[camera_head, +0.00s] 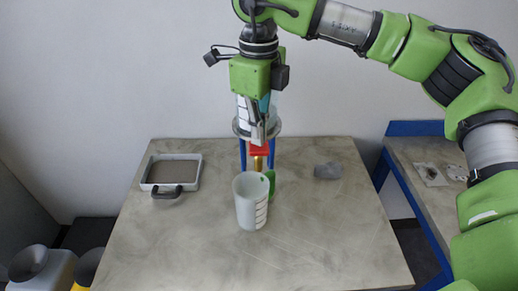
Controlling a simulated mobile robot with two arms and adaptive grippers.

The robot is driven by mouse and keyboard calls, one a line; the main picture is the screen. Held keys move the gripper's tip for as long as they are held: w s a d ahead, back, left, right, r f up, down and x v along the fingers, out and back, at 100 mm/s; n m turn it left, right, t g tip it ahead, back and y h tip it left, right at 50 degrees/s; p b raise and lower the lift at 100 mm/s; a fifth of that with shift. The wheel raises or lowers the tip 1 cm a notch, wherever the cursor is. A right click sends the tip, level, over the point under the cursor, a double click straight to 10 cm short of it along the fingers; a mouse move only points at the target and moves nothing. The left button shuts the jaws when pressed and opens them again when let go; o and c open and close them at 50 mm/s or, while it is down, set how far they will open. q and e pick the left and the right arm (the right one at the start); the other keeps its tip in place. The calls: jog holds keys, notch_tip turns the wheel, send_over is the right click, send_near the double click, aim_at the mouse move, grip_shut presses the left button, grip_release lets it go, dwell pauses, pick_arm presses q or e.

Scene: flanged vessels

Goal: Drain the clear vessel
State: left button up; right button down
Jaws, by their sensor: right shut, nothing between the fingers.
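The clear vessel (273,103) stands at the back middle of the table, with a metal flange (274,130) and blue legs (243,153). My gripper hides much of it, so its liquid level is unclear. Below it is a brass valve (258,164) with a red handle (260,150) that looks crosswise. A pale measuring jug (249,208) with a green handle stands upright just in front of and below the valve. My right gripper (257,138) points down in front of the vessel, shut and empty, its tips just above the red handle; contact is unclear. My left gripper is out of view.
A grey tray with a dark handle (174,191) lies at the table's left. A grey crumpled lump (328,171) lies at the right. The front of the table (250,265) is clear. A blue-framed bench (418,129) stands at the right, and containers (45,270) at the lower left.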

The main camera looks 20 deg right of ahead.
aim_at(259, 148)
jog(key=shift+f+b, duration=1.1)
jog(key=shift+f, duration=0.35)
dwell(6.5)
